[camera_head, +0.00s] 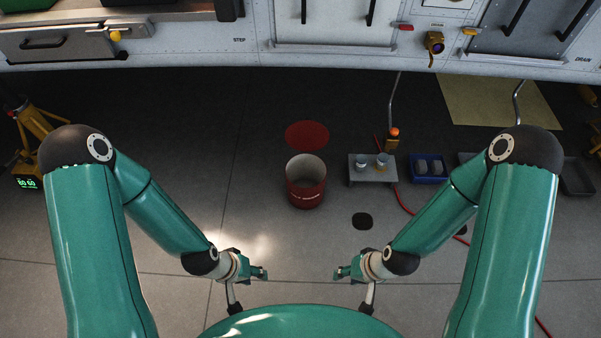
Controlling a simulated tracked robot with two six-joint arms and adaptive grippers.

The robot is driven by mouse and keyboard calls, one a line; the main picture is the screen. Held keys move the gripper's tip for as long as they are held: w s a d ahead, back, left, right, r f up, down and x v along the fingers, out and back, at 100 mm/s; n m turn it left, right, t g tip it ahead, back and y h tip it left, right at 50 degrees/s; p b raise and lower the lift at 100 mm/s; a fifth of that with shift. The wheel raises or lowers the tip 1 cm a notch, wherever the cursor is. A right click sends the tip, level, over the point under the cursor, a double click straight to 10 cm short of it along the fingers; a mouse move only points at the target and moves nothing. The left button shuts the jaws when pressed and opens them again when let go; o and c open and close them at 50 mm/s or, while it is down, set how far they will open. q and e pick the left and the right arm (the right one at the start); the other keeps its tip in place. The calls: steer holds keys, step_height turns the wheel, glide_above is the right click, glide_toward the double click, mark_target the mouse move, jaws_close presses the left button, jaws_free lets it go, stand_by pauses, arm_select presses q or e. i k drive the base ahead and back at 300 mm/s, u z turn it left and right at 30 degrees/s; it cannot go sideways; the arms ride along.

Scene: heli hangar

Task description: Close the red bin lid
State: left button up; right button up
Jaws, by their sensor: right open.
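The red bin (305,196) stands upright on the floor near the middle of the head view. Its round mouth is open and shows a pale, empty-looking inside. The red lid (307,134) is a round disc behind the bin's far rim, raised off the mouth; its hinge is not clear. My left gripper (265,273) is in front of the bin, below and left of it in the picture. It is small and side-on, so its jaw opening is unclear. My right gripper (337,272) is open, below and right of the bin. Both are apart from bin and lid.
A grey stand (371,181) with two small cups is right of the bin, with a blue tray (428,171) beyond. A red hose (404,203) runs along the floor. A helicopter body (200,45) spans the back. Floor left of the bin is clear.

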mark_target(307, 134)
steer(key=z, duration=0.25)
steer(key=i, duration=1.2)
steer(key=u, duration=0.55)
